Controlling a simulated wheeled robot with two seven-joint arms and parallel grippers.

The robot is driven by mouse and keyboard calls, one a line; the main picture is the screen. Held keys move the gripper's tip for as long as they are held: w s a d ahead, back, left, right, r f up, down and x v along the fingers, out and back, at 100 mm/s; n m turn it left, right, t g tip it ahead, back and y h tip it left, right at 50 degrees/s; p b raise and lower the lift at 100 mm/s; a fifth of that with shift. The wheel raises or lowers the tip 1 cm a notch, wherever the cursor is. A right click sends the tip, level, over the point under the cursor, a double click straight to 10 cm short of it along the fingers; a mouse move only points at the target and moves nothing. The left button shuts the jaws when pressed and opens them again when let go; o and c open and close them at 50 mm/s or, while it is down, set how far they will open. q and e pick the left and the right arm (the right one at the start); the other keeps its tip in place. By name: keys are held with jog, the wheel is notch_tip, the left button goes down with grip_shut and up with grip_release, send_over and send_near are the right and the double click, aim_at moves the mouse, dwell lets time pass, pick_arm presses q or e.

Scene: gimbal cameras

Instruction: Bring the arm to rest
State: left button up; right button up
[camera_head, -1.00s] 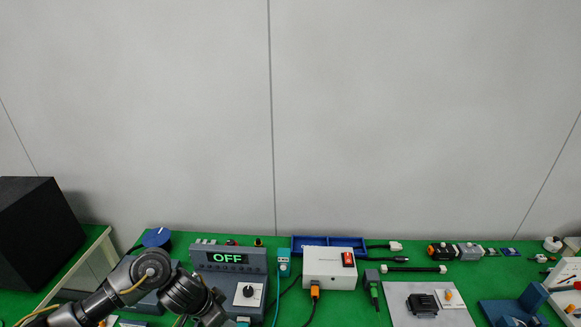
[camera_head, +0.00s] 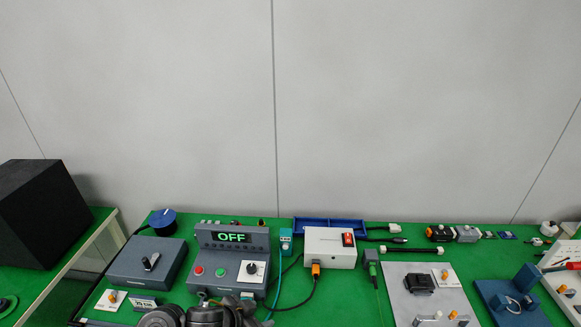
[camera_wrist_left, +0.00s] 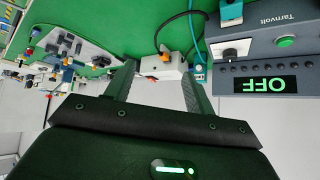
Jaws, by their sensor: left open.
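My left gripper (camera_wrist_left: 158,72) is open, its two fingers spread with nothing held between them in the left wrist view. In the head view only dark rounded parts of my left arm show at the bottom edge, in front of the grey control unit (camera_head: 232,262); the fingers cannot be made out there. The unit's display reads OFF, and it also shows upside down at the right of the left wrist view (camera_wrist_left: 275,50). My right gripper is in neither view.
A white power box (camera_head: 330,247) with a red switch stands mid-table, with cables around it. A dark grey box (camera_head: 147,261) with a lever is left of the control unit. A grey plate (camera_head: 432,290) and a blue fixture (camera_head: 512,298) lie right. A black box (camera_head: 38,215) stands far left.

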pick_arm(q)
jog(key=s+a+f+n+g+y, duration=0.1)
jog(key=s+a+n+g+y, duration=0.2)
jog(key=s+a, duration=0.65)
jog(key=s+a+f+n+y, duration=0.15)
jog(key=s+a+n, duration=0.4)
jog(key=s, duration=0.75)
notch_tip(320, 180, down, 30)
jog(key=m+g+b, duration=0.1)
jog(key=m+b, duration=0.1)
jog(key=b, duration=0.5)
jog(key=s+a+f+b, duration=0.2)
jog(key=s+f, duration=0.6)
jog(key=f, duration=0.4)
jog(key=s+a+f+g+b, duration=0.1)
jog(key=s+a+f+b, duration=0.1)
jog(key=s+f+b, duration=0.3)
jog(key=s+f+y, duration=0.1)
jog(key=s+f, duration=0.3)
jog(key=f, duration=0.4)
jog(key=shift+f, duration=0.2)
jog(key=shift+s, duration=0.1)
